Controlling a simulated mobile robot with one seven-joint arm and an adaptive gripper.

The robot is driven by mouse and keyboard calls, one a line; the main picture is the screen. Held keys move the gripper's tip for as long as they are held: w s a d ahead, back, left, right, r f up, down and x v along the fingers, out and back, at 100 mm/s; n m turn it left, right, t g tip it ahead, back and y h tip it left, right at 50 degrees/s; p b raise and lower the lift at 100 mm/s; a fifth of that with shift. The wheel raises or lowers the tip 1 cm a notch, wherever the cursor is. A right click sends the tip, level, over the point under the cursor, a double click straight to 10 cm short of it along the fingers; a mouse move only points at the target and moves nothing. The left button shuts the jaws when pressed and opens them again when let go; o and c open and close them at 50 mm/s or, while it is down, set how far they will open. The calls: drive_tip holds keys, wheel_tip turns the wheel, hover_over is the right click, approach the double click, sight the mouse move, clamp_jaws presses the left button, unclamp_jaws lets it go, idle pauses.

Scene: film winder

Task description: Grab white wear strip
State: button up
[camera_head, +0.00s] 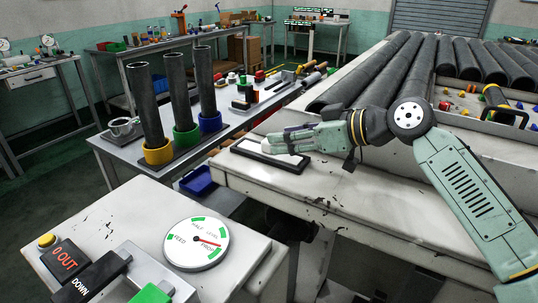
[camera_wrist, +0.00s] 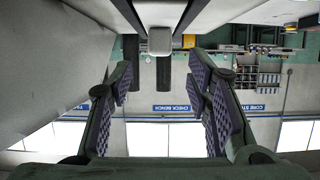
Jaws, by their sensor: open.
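In the head view my gripper (camera_head: 277,140) reaches left, low over a pale strip with a dark border (camera_head: 271,160), which lies on the worn white machine ledge. The pale strip looks like the white wear strip, and my gripper hides part of its far side. I cannot tell whether they touch. In the wrist view my gripper (camera_wrist: 164,92) is open, with its ribbed finger pads wide apart and nothing between them. A pale block (camera_wrist: 160,41) shows at top centre, beyond the fingers; I cannot tell whether it is the strip's end.
Grey rollers (camera_head: 385,70) lie behind my arm. A parts bin (camera_head: 492,115) is at the right. Three dark tubes in yellow, green and blue cups (camera_head: 157,153) stand on the left bench. A dial (camera_head: 196,244) sits on the front panel. The ledge in front of the strip is clear.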

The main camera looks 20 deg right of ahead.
sight(269, 148)
drive_tip(key=x, duration=0.2)
drive_tip(key=b+x, duration=0.1)
drive_tip(key=x, duration=0.1)
drive_tip(key=shift+f, duration=0.3)
clamp_jaws()
idle(0.3)
